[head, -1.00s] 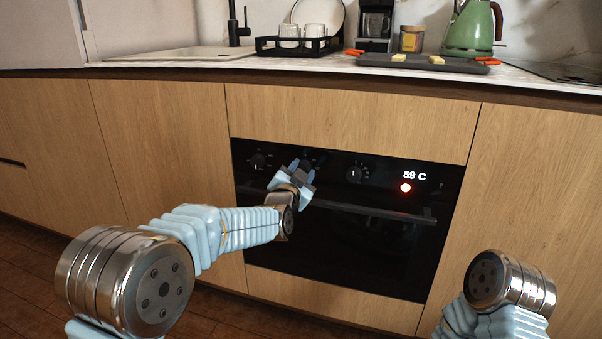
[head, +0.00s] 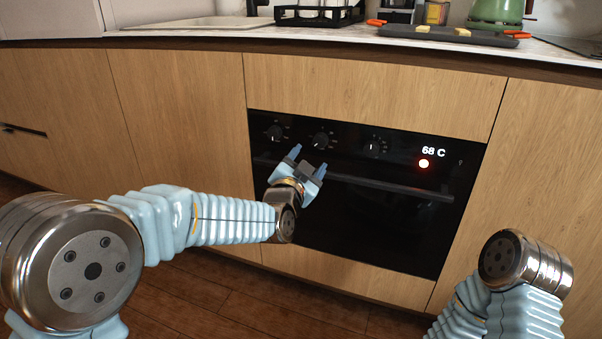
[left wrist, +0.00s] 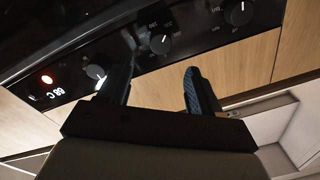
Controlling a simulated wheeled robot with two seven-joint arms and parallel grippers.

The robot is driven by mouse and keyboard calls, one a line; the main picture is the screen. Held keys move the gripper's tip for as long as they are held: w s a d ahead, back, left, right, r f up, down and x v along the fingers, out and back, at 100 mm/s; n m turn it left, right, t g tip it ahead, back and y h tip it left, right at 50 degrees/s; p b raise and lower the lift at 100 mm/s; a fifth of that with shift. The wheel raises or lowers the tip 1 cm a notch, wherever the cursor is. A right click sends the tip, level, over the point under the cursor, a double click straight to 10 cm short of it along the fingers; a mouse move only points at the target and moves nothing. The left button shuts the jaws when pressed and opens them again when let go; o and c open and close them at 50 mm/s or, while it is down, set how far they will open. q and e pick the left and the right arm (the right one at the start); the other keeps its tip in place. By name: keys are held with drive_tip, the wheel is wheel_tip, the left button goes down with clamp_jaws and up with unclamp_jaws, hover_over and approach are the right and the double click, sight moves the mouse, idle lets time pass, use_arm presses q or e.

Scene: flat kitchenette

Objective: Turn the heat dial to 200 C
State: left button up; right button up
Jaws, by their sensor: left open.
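The black oven (head: 360,220) has three dials along its top panel: a left dial (head: 274,132), a middle dial (head: 321,140) and a right dial (head: 374,146). The lit display (head: 433,152) reads 68 C. My left gripper (head: 308,162) is open and empty, just below and in front of the middle dial, apart from it. In the left wrist view the middle dial (left wrist: 160,43), with small numbers around it, lies beyond the gap between the fingers (left wrist: 155,72). One finger partly covers the right dial (left wrist: 95,72). My right gripper is out of view.
A red light (head: 424,163) glows below the display. The oven handle (head: 395,187) runs across the door under the dials. Wooden cabinet fronts (head: 180,110) flank the oven. A countertop (head: 330,35) above holds a dark tray (head: 445,35) and a green kettle (head: 497,14).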

use_arm(q)
drive_tip(key=v, duration=0.5)
drive_tip(key=shift+s, duration=0.1)
drive_tip(key=shift+f, duration=0.1)
